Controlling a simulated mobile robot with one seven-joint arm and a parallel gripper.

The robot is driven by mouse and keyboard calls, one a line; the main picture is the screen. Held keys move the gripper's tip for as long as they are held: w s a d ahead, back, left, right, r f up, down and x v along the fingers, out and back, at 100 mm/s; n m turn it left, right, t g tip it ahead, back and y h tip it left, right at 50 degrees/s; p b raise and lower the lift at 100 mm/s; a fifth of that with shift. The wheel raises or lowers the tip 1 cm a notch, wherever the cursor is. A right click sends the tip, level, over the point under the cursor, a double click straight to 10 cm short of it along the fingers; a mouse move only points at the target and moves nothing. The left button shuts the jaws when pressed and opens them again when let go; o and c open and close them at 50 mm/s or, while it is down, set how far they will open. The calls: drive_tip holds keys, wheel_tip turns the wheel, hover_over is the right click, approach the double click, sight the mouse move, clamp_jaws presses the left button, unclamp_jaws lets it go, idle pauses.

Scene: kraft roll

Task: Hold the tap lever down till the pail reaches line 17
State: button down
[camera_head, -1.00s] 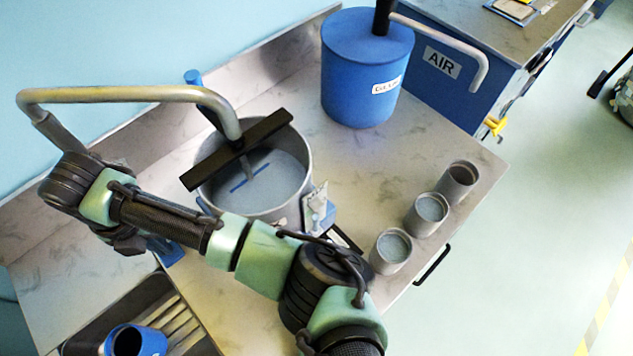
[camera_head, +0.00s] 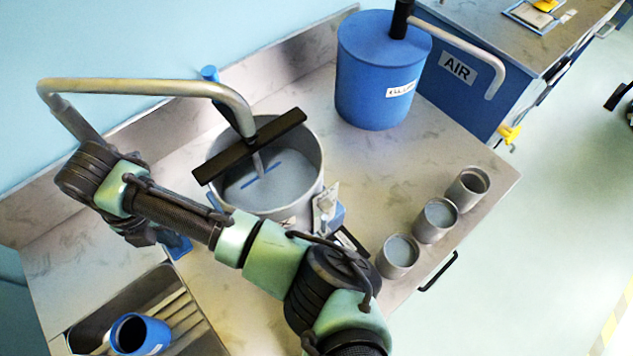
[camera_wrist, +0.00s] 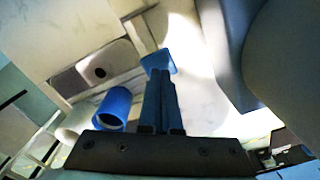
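The grey pail (camera_head: 303,201) stands upright on the worktop, with grey contents and a blue strip inside. A bent metal tap pipe (camera_head: 150,88) reaches over it and ends at a black bar (camera_head: 222,166) across the top. A thin grey streak runs down from there; I cannot tell whether it is a stream or a rod. No line number is readable. My gripper is mostly hidden behind my arm in the head view. In the wrist view my gripper (camera_wrist: 160,78) has its blue fingers close together, ending at a blue block (camera_wrist: 157,60), possibly the lever; contact is unclear.
Three grey cups (camera_head: 437,219) stand in a row right of the pail. A blue lidded drum (camera_head: 375,85) is behind them. A blue cup (camera_head: 140,335) sits in the sink area (camera_head: 95,328) at lower left. A blue cabinet marked AIR (camera_head: 457,68) is at the back right.

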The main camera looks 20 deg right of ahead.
drive_tip(key=shift+f+b, duration=1.25)
drive_tip(key=shift+f, duration=0.7)
drive_tip(key=shift+r, duration=0.1)
idle(2.5)
wheel_tip(320, 180, up, 8)
drive_tip(key=p, duration=0.7)
drive_tip(key=shift+f, duration=0.2)
